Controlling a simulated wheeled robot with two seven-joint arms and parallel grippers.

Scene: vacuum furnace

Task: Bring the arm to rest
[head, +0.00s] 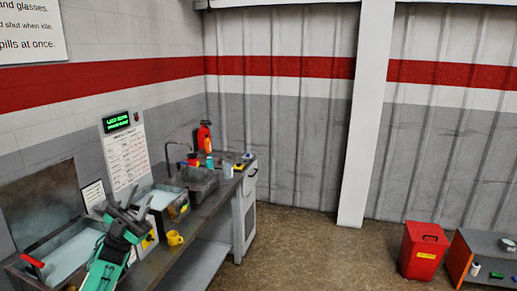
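My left arm comes in from the lower left, with green and dark grey links. Its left gripper (129,203) is raised in front of the workbench, over the area of the basins in the picture. Its two dark fingers stand apart, and I see nothing between them. Whether it touches anything beneath is hard to tell. My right arm and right gripper are not in view.
The workbench (205,207) runs along the left wall with a basin (70,255), a sink (197,180), a yellow mug (175,238) and several bottles. A red bin (423,250) and a low orange-sided cabinet (462,258) stand at right. The middle floor is clear.

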